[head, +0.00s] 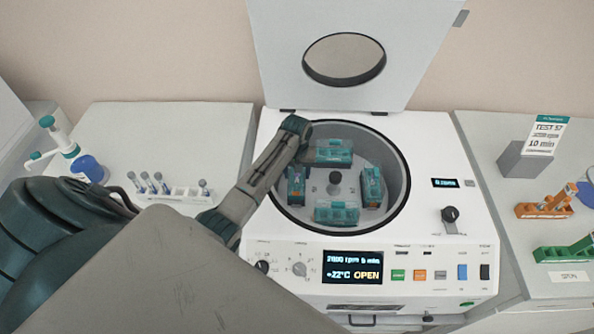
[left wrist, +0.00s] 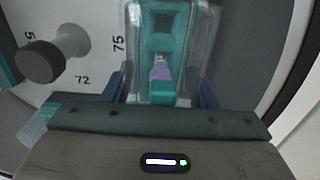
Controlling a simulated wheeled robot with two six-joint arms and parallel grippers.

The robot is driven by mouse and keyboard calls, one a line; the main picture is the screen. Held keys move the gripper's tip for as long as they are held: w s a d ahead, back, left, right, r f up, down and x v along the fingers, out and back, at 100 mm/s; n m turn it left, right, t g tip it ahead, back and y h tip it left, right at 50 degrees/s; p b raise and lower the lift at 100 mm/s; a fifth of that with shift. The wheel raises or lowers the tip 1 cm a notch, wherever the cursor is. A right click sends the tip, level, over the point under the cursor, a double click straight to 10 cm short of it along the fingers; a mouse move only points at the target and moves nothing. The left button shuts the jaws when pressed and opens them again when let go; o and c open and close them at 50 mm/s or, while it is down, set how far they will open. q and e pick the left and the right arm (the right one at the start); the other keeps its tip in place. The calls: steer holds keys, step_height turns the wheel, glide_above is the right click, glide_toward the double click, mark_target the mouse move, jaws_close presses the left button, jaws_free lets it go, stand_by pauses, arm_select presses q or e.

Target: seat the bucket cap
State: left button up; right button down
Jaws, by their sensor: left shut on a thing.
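My left gripper (head: 302,152) reaches into the open centrifuge bowl, at the left end of the back bucket (head: 332,151). In the left wrist view, its two dark blue fingers (left wrist: 162,92) are shut on the sides of a clear cap (left wrist: 207,25). The cap lies over a teal bucket (left wrist: 162,14), with a purple tube visible through it. I cannot tell whether the cap is fully down on the rim. Other teal buckets stand left (head: 296,187), right (head: 372,187) and front (head: 337,214). My right gripper is not in view.
The rotor knob (head: 335,178) stands mid-bowl and shows in the left wrist view (left wrist: 42,62). The raised lid (head: 285,60) is behind. A tube rack (head: 185,194) and dispenser bottle (head: 88,168) are left; orange (head: 540,210) and green (head: 565,252) racks are right.

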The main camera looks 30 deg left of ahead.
arm_select(q)
steer(key=shift+f, duration=0.4)
steer(key=shift+f, duration=0.2)
steer(key=shift+f, duration=0.25)
stand_by(0.3)
steer(key=o, duration=1)
steer(key=shift+o, duration=0.2)
